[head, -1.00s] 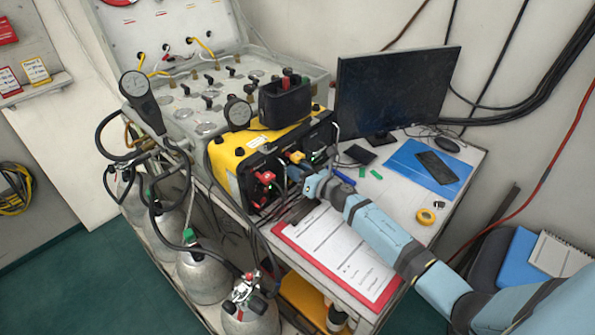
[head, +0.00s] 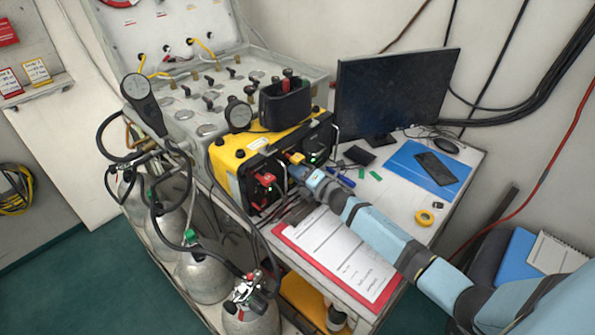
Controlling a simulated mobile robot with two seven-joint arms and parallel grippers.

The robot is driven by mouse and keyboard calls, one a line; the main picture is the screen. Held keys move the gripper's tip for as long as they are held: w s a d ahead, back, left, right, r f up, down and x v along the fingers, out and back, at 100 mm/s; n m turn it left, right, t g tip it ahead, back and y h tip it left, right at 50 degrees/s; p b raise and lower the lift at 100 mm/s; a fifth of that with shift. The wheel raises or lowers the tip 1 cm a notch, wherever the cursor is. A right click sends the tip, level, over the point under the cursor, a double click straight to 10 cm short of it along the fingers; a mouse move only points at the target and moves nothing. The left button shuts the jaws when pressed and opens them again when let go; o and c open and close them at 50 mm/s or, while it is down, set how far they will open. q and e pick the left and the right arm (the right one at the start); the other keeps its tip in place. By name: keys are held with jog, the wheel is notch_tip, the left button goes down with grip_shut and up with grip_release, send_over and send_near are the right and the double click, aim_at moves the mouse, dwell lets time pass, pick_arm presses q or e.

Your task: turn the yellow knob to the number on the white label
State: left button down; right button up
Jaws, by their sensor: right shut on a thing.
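The yellow knob (head: 296,158) is on the dark front face of the yellow and black box (head: 258,143). My right gripper (head: 298,166) is at this knob and shut on it, hiding part of it. The knob's pointer and the numbers around it are too small to read. A pale label (head: 233,185) sits on the box's yellow left side, but its text is not legible. My left gripper is not in view.
A red knob (head: 264,180) is left of my gripper on the same face. A clipboard (head: 340,258) lies below my right forearm. A monitor (head: 392,92) stands behind. Gas cylinders (head: 205,275) with hoses stand at the left.

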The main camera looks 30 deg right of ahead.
jog(key=m+p, duration=0.1)
jog(key=m, duration=0.4)
dwell(0.5)
jog(key=o, duration=0.9)
jog(key=shift+s, duration=0.1)
jog(key=b+v, duration=0.1)
jog(key=v, duration=1.2)
jog(key=shift+s+f, duration=0.1)
jog(key=shift+s, duration=0.3)
